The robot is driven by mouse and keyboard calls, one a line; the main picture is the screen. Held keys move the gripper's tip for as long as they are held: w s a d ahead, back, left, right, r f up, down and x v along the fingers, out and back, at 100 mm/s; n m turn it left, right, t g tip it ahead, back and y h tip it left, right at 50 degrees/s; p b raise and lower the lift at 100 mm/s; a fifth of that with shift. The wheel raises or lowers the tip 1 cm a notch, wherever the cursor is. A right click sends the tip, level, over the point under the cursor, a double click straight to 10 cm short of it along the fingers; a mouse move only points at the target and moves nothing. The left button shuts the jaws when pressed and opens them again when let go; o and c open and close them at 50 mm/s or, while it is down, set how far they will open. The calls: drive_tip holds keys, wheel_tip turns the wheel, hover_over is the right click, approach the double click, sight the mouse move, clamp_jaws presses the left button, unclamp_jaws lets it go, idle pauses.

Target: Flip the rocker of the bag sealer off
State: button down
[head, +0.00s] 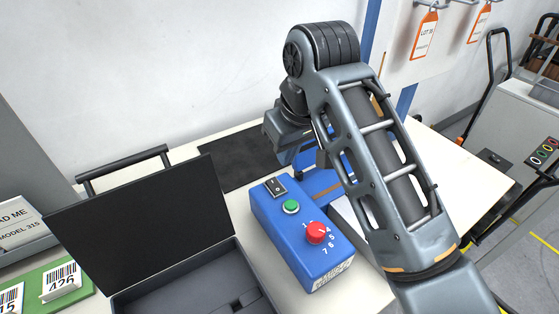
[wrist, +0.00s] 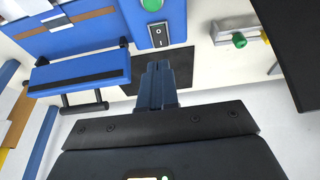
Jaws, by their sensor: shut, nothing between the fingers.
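The bag sealer's blue control box (head: 268,220) stands on the table in the head view. Its black rocker (head: 275,187) lies at the far end of the top, beside a green button (head: 291,207) and a red numbered knob (head: 316,233). In the wrist view the rocker (wrist: 158,35) shows O and line marks; which side is pressed I cannot tell. My gripper (wrist: 157,70) is shut and empty, its tips appearing just below the rocker and apart from it. In the head view the fingers cannot be made out. A blue bar with a black handle (wrist: 80,72) is beside the box.
An open black case (head: 130,225) stands left of the box, its lid raised. A black mat (head: 238,158) lies behind the box. A green tray (head: 55,285) with barcode labels is at far left. A green-knobbed fitting (wrist: 239,40) shows in the wrist view.

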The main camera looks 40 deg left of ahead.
drive_tip(key=shift+d+v, duration=0.15)
drive_tip(key=shift+v, duration=0.55)
drive_tip(key=shift+d+v, duration=0.15)
drive_tip(key=shift+v, duration=0.6)
drive_tip(key=shift+s+f, duration=0.15)
drive_tip(key=shift+f, duration=0.05)
